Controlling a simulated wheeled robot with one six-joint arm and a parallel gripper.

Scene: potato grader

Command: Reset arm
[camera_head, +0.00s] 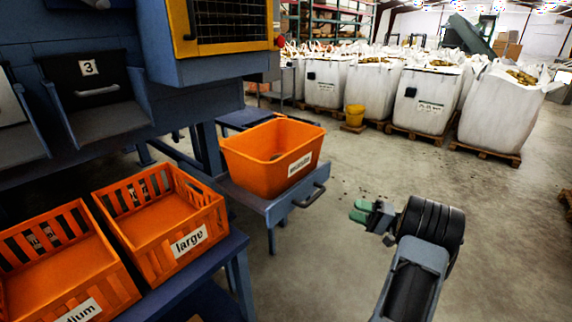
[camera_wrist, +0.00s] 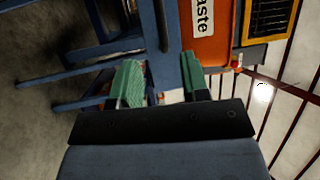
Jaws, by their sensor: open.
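My gripper (camera_head: 370,212) is in the head view at the right of centre, held in free air over the floor with its green fingertips toward the left. In the wrist view its two green fingers (camera_wrist: 160,84) stand apart with nothing seen between them. The gripper is open and empty. It is to the right of an orange bin (camera_head: 262,170) with a white label, apart from it. The bin stands on a blue-grey drawer or shelf with a handle. In the wrist view the bin (camera_wrist: 212,45) appears turned sideways, with "aste" readable on its label.
Orange crates marked "large" (camera_head: 160,222) and "dium" (camera_head: 60,268) stand on a blue table at the left. The blue grader (camera_head: 90,82) with a numbered chute rises behind them. Concrete floor around the gripper is open.

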